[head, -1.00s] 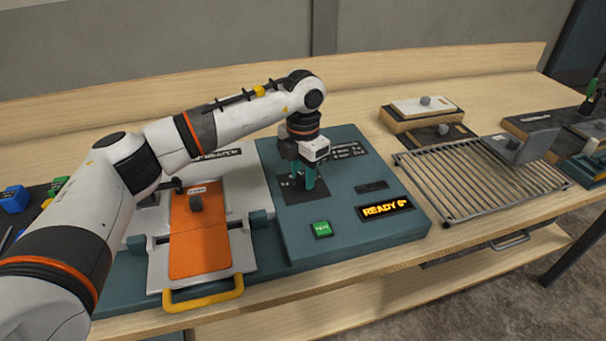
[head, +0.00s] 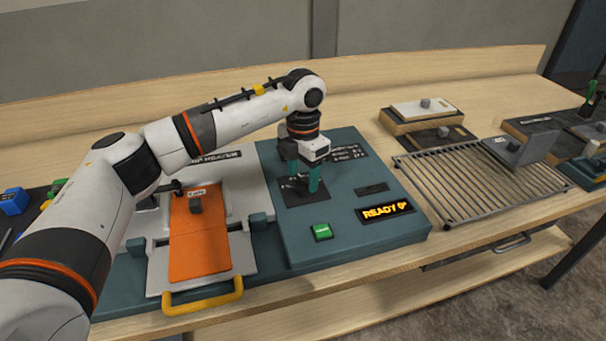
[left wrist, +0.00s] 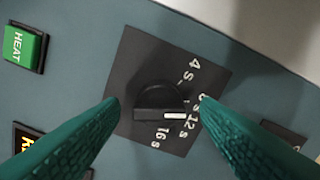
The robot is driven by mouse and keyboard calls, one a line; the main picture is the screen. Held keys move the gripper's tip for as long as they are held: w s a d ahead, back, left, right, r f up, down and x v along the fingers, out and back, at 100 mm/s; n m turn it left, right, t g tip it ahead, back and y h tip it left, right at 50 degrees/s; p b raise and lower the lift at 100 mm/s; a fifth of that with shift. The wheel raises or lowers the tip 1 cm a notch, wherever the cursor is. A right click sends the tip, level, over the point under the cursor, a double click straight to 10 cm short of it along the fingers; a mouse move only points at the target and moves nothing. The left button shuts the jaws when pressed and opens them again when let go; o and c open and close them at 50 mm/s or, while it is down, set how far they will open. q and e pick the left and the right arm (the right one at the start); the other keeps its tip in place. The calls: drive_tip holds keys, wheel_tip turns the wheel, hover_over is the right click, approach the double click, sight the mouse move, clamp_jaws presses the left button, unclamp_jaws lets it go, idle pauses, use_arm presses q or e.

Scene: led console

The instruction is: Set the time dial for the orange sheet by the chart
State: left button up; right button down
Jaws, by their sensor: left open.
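The time dial (left wrist: 160,100) is a black knob on a dark plate in the left wrist view, marked 4 s to 16 s. Its white pointer lies toward the right, near the 12 s mark. My left gripper (head: 302,186) is open over the dial; in the left wrist view its teal fingers (left wrist: 159,104) stand on either side of the knob. I cannot tell whether they touch it. The orange sheet (head: 200,245) lies on the pale plate at the console's left. The chart (head: 349,153) is white print on the console's back, too small to read and partly behind my gripper.
The green HEAT button (head: 322,231) and the lit READY display (head: 387,211) are close in front of the dial. A yellow handle (head: 204,300) sticks out at the front. A wire rack (head: 470,185) stands to the right. Blocks (head: 428,112) lie behind it.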

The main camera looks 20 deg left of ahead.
sight(303, 178)
use_arm(q)
wheel_tip(303, 178, up, 12)
drive_tip(key=b, duration=0.1)
drive_tip(key=shift+f+b, duration=0.25)
drive_tip(key=shift+b, duration=0.05)
